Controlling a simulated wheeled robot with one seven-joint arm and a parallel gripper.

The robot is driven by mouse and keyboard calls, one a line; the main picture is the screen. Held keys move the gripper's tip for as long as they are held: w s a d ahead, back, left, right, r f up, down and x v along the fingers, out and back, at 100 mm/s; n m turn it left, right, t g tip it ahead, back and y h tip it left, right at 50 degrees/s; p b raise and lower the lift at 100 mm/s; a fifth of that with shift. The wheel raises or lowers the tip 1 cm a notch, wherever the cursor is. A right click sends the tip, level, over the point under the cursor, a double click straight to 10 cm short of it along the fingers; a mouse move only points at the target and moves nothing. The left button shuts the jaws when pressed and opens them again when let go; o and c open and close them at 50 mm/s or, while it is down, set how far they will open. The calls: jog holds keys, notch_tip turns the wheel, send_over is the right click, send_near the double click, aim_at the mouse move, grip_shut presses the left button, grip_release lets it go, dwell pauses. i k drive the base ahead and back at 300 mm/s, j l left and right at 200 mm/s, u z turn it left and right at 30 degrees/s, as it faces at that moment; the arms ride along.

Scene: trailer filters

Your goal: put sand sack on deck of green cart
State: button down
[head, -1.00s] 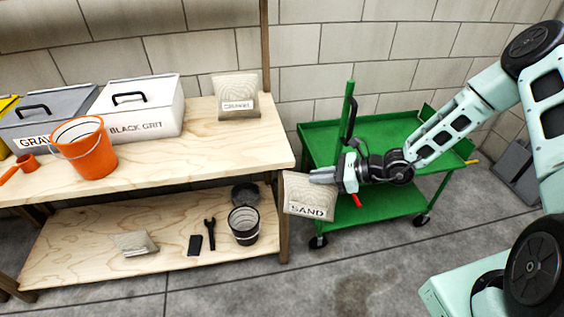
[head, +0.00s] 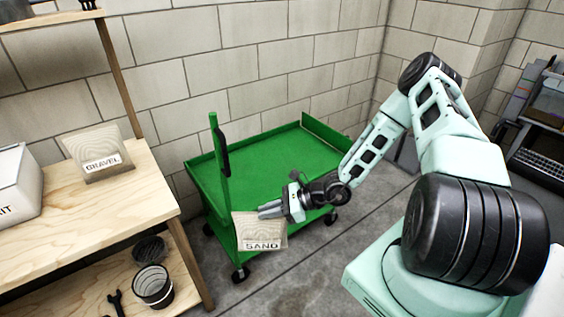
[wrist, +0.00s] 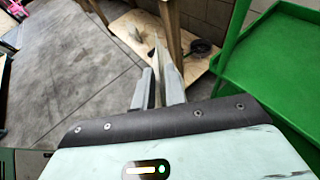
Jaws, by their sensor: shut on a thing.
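The sand sack (head: 259,232), beige with a SAND label, hangs upright from my gripper (head: 270,210) in the head view. My gripper is shut on its upper part. The sack is in front of the near left corner of the green cart (head: 268,158), and hides part of it. The cart's upper deck is bare. In the wrist view, the fingers of my gripper (wrist: 158,92) hold the thin edge of the sack, and the green cart (wrist: 275,75) is on the right.
A wooden bench (head: 135,190) stands at the left, with a gravel sack (head: 98,155) and a white box (head: 18,188) on top. A black bucket (head: 153,286) is on its lower shelf. The cart's upright green post (head: 219,150) rises at its left end. A block wall is behind.

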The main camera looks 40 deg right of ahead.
aim_at(291, 150)
jog(key=i+l, duration=0.1)
jog(key=l, duration=1.55)
jog(key=i+l, duration=0.1)
jog(key=l, duration=0.25)
jog(key=i+l, duration=0.1)
jog(key=l, duration=0.3)
jog(key=i+l, duration=0.1)
jog(key=l, duration=0.25)
jog(key=i, duration=0.7)
jog(key=l+z, duration=0.05)
